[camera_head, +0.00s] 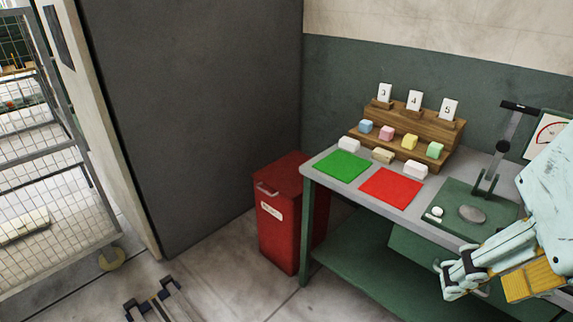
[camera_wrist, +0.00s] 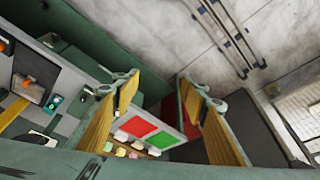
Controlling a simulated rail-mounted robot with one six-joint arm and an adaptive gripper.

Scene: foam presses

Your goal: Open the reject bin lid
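The reject bin (camera_head: 280,238) is a red box with a pale label, standing on the floor left of the workbench. Its red lid (camera_head: 285,172) lies flat on top and looks closed, with a light handle (camera_head: 267,189) near its front left edge. My gripper (camera_wrist: 157,88) is open in the wrist view, its yellow-padded fingers wide apart with nothing between them. In the head view my gripper (camera_head: 470,278) is low at the right, in front of the bench and well away from the bin.
The workbench (camera_head: 325,174) carries a green mat (camera_head: 342,166), a red mat (camera_head: 391,187), foam blocks, a wooden rack (camera_head: 400,130) and a press (camera_head: 490,180). A dark grey panel (camera_head: 190,120) stands behind the bin. A wire cage (camera_head: 55,190) is at left. Floor in front is mostly clear.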

